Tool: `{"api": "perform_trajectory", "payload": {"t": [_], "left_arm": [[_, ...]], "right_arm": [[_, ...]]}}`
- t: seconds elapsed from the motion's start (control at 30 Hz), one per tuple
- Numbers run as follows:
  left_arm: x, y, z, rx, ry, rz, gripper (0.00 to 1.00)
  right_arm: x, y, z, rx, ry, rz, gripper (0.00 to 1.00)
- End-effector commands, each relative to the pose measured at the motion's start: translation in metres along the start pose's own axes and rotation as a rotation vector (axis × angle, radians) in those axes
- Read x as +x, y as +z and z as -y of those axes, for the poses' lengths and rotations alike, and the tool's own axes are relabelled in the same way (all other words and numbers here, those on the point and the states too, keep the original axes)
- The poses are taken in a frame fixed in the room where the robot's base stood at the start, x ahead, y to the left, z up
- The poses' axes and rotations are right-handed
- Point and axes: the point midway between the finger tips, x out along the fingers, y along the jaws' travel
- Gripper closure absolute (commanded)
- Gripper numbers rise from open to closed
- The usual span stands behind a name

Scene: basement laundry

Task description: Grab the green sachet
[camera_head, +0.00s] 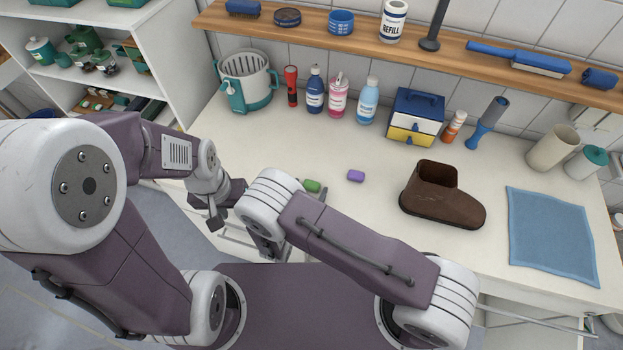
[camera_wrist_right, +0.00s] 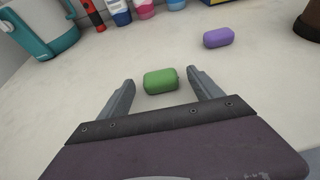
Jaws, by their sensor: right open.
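The green sachet (camera_wrist_right: 161,81) is a small, rounded, pillow-shaped piece lying on the white worktop (camera_head: 260,150). In the head view the green sachet (camera_head: 312,186) is partly hidden behind my right arm. My right gripper (camera_wrist_right: 160,76) is open, and its two fingers stand on either side of the sachet with a gap at each side. It holds nothing. In the head view this gripper is mostly hidden by its own arm. My left gripper (camera_head: 216,212) hangs near the worktop's front edge, left of the sachet; its jaws are too unclear to judge.
A purple sachet (camera_head: 356,176) lies just right of the green one. A brown boot (camera_head: 440,196) and blue cloth (camera_head: 550,236) lie farther right. Bottles (camera_head: 338,97), a red flashlight (camera_head: 291,86), a basket (camera_head: 247,82) and a drawer box (camera_head: 413,116) stand at the back.

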Motion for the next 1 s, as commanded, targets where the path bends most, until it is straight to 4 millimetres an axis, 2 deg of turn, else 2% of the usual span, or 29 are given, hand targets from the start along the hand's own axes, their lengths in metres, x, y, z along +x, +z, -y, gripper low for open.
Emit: {"api": "perform_trajectory", "payload": {"t": [0.17, 0.2, 0.27, 0.4, 0.43, 0.77, 0.97, 1.0], "left_arm": [[0.0, 0.0, 0.0, 0.0, 0.0, 0.0, 0.64], [0.0, 0.0, 0.0, 0.0, 0.0, 0.0, 0.64], [0.0, 0.0, 0.0, 0.0, 0.0, 0.0, 0.64], [0.0, 0.0, 0.0, 0.0, 0.0, 0.0, 0.64], [0.0, 0.0, 0.0, 0.0, 0.0, 0.0, 0.64], [0.002, 0.0, 0.0, 0.0, 0.0, 0.0, 0.64], [0.007, 0.001, 0.0, 0.0, 0.0, 0.0, 0.64], [0.009, 0.001, 0.0, 0.0, 0.0, 0.0, 0.64]], "right_arm": [[0.001, -0.001, 0.001, 0.0, -0.001, -0.001, 0.25], [0.001, -0.001, 0.001, -0.001, -0.001, -0.001, 0.3], [0.001, -0.001, 0.001, -0.001, -0.001, -0.001, 0.47], [0.001, 0.0, 0.001, 0.0, -0.001, -0.001, 0.86], [0.001, 0.0, 0.001, 0.0, -0.001, 0.0, 0.9], [-0.002, 0.005, 0.0, 0.001, 0.001, -0.001, 0.9], [-0.014, 0.035, 0.0, 0.005, 0.001, 0.001, 0.9], [-0.015, 0.042, 0.007, 0.001, -0.002, 0.001, 0.9]]}}
